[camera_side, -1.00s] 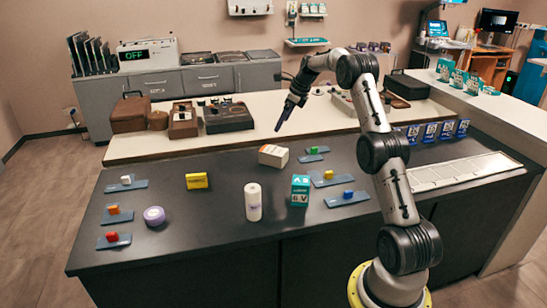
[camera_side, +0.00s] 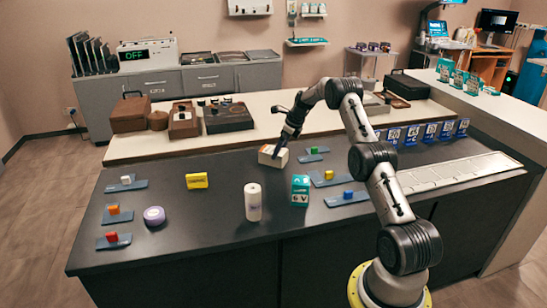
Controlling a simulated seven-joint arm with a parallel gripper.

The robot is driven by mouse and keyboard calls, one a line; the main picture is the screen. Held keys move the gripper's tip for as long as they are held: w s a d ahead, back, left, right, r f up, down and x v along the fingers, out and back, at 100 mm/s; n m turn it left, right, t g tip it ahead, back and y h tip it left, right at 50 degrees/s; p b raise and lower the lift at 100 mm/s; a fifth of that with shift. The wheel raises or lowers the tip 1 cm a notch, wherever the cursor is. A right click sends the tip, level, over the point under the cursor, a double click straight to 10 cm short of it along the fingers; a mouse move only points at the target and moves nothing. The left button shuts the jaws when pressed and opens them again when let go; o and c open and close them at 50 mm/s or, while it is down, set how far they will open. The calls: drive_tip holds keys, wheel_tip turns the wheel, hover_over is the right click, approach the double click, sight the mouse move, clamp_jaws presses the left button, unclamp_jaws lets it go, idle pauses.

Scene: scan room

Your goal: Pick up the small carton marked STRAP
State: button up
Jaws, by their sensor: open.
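A small white carton with an orange-brown side (camera_side: 267,157) lies on the dark counter, back of centre. Any lettering on it is too small to read, so I cannot tell whether it says STRAP. My gripper (camera_side: 278,152) points down at this carton, its fingertips overlapping the carton's right part in the picture. I cannot tell whether they touch it. The jaws are open, and they hide part of the carton. A yellow carton with dark lettering (camera_side: 197,181) stands to the left. A teal and white carton marked 6V (camera_side: 300,190) stands to the front right.
Several blue plates with coloured blocks lie left and right, one with a green block (camera_side: 314,150) close to my gripper. The raised pale shelf (camera_side: 130,149) runs behind.

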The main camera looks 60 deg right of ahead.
drive_tip(key=shift+x, duration=1.4)
drive_tip(key=c, duration=1.2)
drive_tip(key=shift+r, duration=0.1)
drive_tip(key=shift+c, duration=0.2)
